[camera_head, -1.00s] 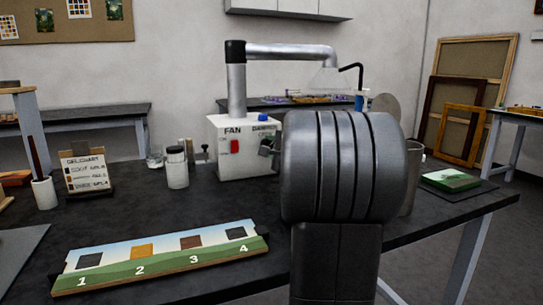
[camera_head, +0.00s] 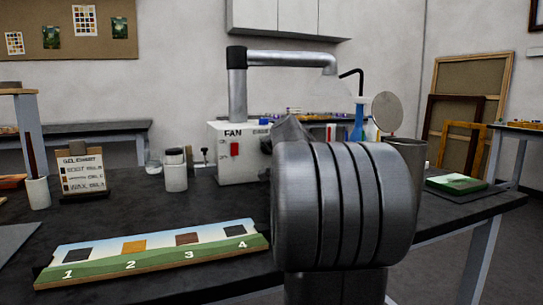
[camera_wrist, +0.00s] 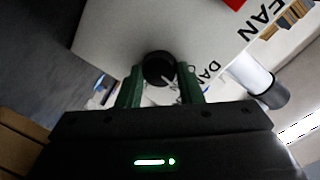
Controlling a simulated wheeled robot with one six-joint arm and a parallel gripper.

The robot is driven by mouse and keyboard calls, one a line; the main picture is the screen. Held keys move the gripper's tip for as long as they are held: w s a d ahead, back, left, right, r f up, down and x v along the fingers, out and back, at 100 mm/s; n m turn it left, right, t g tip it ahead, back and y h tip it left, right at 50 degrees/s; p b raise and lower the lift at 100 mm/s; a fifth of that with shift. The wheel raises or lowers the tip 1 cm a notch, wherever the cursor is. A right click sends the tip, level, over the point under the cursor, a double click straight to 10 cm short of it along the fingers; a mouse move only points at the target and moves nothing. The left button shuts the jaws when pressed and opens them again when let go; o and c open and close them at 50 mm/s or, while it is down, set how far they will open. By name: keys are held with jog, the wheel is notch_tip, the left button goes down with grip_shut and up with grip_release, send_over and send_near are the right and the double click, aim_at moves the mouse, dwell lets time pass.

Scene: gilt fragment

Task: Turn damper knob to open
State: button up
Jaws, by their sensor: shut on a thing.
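The white fan box (camera_head: 228,165) stands on the dark table with a metal duct (camera_head: 238,90) rising from its top. It carries the word FAN, a red switch and a partly hidden damper label. In the wrist view the box face (camera_wrist: 125,30) is tilted, and a round black knob (camera_wrist: 158,68) sits on it. My gripper (camera_wrist: 160,86) has its two green fingers on either side of the knob, shut on it. In the head view my dark arm hides most of the knob, the gripper and the right side of the box.
A dark-lidded jar (camera_head: 175,172) stands left of the box. A painted board (camera_head: 150,262) with numbered swatches lies in front. A grey metal container (camera_head: 408,160) and a blue bottle (camera_head: 358,122) stand to the right. A sign (camera_head: 83,176) stands at the left.

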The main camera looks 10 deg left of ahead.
jog(key=shift+f+n, duration=0.1)
jog(key=shift+n, duration=0.4)
jog(key=shift+b, duration=0.3)
jog(key=o, duration=1)
jog(key=shift+s, duration=0.1)
jog(key=p+v, duration=0.1)
jog(key=v, duration=1.2)
jog(key=shift+s+d, duration=0.15)
jog(key=shift+s, duration=0.2)
jog(key=shift+w, duration=0.1)
jog(key=b+x, duration=0.1)
jog(key=x, duration=1.2)
jog(key=shift+w, duration=0.4)
